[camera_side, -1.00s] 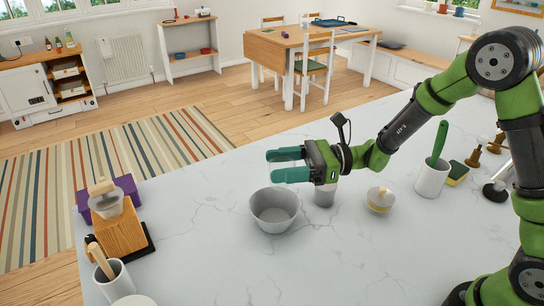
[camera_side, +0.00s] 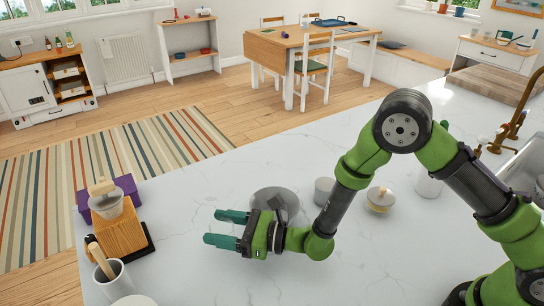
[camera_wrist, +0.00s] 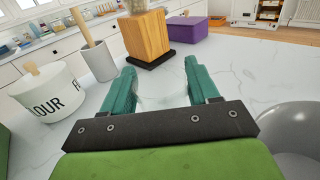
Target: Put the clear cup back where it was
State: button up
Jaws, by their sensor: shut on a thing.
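My gripper (camera_side: 227,230) is low over the white counter, in front of the grey bowl and pointing left. In the wrist view its two teal fingers (camera_wrist: 158,88) stand apart around a faint, see-through shape that I take to be the clear cup (camera_wrist: 160,95). The gripper is shut on it. The cup's outline is very faint, and I cannot make it out in the side view. I cannot tell whether its base touches the counter.
The grey bowl (camera_side: 275,198) is partly hidden behind my gripper. A small grey cup (camera_side: 323,190) and a lidded jar (camera_side: 380,198) stand right of it. A wooden block (camera_side: 119,236), a purple box (camera_side: 127,187) and a utensil pot (camera_side: 113,282) stand left. A flour canister (camera_wrist: 45,92) shows in the wrist view.

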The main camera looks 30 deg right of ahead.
jog(key=shift+f, duration=1.6)
jog(key=shift+f, duration=0.1)
jog(key=o, duration=0.9)
jog(key=shift+f, duration=0.1)
jog(key=shift+c, duration=0.2)
